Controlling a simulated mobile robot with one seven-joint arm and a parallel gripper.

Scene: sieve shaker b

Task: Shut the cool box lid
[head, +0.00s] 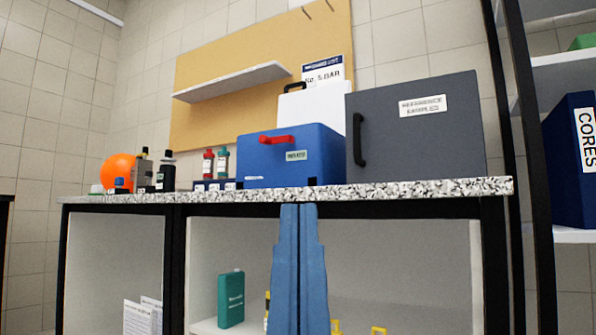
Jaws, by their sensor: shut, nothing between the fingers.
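A blue box (262,170) with a red handle (277,139) and a small pale label stands on the speckled counter; I take it to be the cool box. A white upright panel (322,113) with a black handle (294,87) rises behind it. It may be the raised lid, but I cannot tell whether it is joined to the blue box. The low view hides the inside of the box. My gripper (299,206) shows as two blue fingers pointing up at the bottom middle. They are shut and empty, in front of the counter edge and below the box.
A grey cabinet (432,145) with a black handle stands close on the right of the box. Bottles (166,172) and an orange ball (117,171) stand to the left on the counter (410,191). A wall shelf (232,82) hangs above. A black-framed rack (520,120) is at right.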

